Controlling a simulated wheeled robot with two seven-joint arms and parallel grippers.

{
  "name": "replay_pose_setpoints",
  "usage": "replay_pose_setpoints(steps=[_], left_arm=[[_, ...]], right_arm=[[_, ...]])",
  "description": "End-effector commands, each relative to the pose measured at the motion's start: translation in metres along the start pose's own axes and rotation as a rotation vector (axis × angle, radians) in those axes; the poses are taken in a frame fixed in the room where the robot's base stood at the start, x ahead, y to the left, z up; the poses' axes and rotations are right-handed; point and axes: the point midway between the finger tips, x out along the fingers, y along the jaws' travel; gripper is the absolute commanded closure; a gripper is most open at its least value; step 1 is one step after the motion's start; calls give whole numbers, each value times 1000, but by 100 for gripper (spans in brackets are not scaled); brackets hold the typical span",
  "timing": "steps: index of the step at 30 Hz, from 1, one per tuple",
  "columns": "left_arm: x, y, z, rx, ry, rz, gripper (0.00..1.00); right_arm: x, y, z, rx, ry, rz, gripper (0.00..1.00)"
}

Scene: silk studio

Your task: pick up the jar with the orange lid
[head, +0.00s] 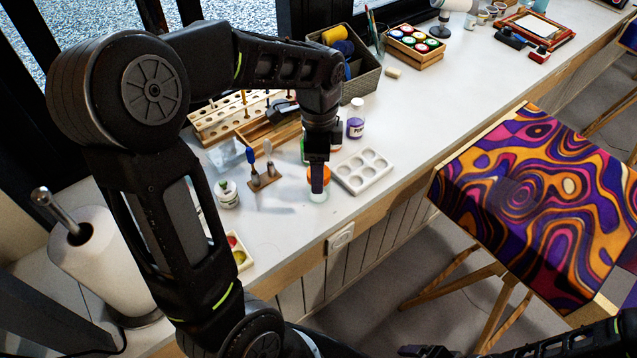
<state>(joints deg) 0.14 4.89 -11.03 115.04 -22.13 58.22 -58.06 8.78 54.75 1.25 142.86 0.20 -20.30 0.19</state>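The jar with the orange lid (319,195) stands upright near the front edge of the white counter, just left of a white paint palette. Its orange lid (326,172) shows on both sides of my gripper. My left gripper (317,186) points down from above, and its finger overlaps the lid and upper jar in the picture. The fingers line up one behind the other, so I cannot tell whether they are open or shut, or touching the jar. My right gripper (425,350) is low at the bottom edge, partly cut off, away from the counter.
A white palette (363,171) and a purple-labelled jar (355,118) stand close by. A small brush stand (263,180) and white bottle (227,194) are to the left. A wooden rack (222,122) is behind. A patterned cloth-covered table (545,205) stands right.

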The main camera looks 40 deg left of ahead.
Motion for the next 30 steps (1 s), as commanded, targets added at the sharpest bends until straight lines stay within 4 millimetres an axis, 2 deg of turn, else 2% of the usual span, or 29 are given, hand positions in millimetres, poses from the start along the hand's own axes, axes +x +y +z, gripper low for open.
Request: replay_pose_setpoints(steps=[3, 6, 24, 30], left_arm=[[17, 1, 1, -1, -2, 3, 28], [25, 0, 1, 0, -1, 2, 28], [26, 0, 0, 0, 0, 0, 28], [26, 0, 0, 0, 0, 0, 43]], right_arm=[[-4, -1, 0, 1, -1, 1, 8], [-4, -1, 0, 1, -1, 2, 8], [-4, -1, 1, 1, -1, 1, 8], [-4, -1, 1, 1, -1, 1, 8]])
